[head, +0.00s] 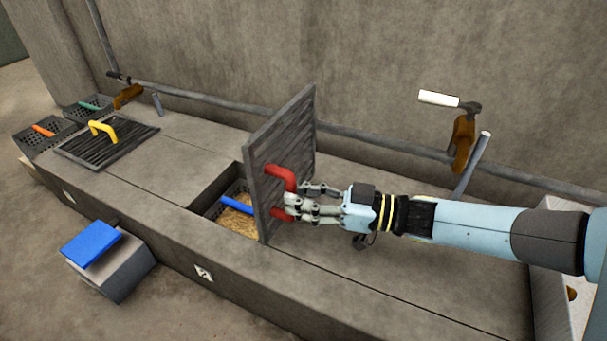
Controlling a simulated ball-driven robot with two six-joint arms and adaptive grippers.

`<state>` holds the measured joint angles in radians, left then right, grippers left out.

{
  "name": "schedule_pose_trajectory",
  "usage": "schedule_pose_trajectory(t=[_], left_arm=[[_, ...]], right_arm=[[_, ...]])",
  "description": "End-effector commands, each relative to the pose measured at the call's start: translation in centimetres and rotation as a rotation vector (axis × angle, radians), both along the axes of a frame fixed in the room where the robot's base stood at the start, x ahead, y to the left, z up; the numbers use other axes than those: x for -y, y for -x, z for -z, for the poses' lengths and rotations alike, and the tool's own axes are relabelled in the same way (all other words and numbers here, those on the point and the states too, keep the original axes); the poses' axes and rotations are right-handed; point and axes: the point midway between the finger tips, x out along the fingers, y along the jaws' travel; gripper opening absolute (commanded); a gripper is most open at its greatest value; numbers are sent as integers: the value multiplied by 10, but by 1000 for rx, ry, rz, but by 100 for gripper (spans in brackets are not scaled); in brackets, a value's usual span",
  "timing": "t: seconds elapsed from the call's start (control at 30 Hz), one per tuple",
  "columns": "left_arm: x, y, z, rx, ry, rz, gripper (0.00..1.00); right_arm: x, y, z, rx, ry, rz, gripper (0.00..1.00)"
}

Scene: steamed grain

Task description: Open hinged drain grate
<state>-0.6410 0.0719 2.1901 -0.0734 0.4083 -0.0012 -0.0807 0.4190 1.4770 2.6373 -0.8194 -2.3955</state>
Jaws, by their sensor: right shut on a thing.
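The dark slatted drain grate (281,130) stands about upright on its edge at the right side of a square opening in the concrete bench. Its red handle (281,172) faces right. My right gripper (292,205) reaches in from the right and is shut on the red handle; the fingers hide part of it. In the opening, a dark basket (229,192) holds pale grain (238,222) and a blue bar (236,204). The grate hides the right part of the opening. My left gripper is not in view.
A second grate (120,145) with a yellow handle (103,130) lies flat at the left. Two dark baskets stand at the far left end. A pipe (370,145) with valves runs along the wall. A grey box with a blue top (91,244) stands in front.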

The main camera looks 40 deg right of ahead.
Motion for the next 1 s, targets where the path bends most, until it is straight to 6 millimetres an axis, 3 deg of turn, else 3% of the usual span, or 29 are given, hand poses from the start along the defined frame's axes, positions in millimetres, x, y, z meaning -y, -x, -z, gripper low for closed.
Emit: schedule_pose_trajectory(t=[0.37,0.4,0.53,0.83,1.0], left_arm=[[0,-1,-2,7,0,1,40],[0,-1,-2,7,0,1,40],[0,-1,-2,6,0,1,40],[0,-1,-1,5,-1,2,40],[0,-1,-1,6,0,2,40]], right_arm=[[0,0,2,-2,3,2,0],[0,0,2,-2,3,2,24],[0,0,1,-1,2,1,41],[1,2,1,-1,1,0,42],[13,20,1,-4,3,-1,42]])
